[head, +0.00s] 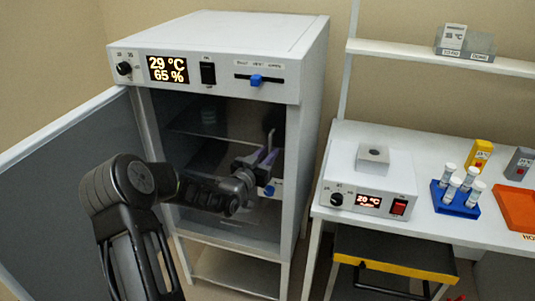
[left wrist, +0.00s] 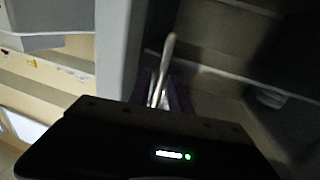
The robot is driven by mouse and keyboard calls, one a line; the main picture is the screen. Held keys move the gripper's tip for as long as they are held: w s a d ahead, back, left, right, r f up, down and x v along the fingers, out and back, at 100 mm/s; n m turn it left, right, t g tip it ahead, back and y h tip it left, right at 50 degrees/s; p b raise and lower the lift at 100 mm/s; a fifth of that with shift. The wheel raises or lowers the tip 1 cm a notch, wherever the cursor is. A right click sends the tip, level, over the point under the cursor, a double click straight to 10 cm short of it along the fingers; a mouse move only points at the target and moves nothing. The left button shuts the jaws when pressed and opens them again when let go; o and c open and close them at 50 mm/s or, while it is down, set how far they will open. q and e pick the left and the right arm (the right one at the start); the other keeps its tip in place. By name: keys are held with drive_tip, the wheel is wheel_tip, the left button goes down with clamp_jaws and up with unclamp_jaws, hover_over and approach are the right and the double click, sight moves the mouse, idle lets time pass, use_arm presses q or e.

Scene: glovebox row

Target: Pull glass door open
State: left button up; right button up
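The white incubator cabinet (head: 222,30) stands with its grey outer door (head: 70,160) swung wide to the left. Inside the opening is a dark, see-through glass front (head: 190,118), with shelves visible behind it. My left gripper (head: 264,156) reaches in at the right side of the opening, its purple fingers close together. In the left wrist view a pale, slim handle (left wrist: 168,52) runs down between the purple fingers (left wrist: 162,92), which look closed around it. The gripper's dark body hides the handle's lower end. My right gripper is not in view.
A small blue part (head: 268,190) sits just below the gripper. To the right, a white bench holds a heater box (head: 370,180), a blue tube rack (head: 456,198) and an orange tray (head: 518,208). A yellow-edged drawer (head: 395,266) is under the bench.

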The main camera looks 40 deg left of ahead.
use_arm(q)
clamp_jaws()
idle(1.1)
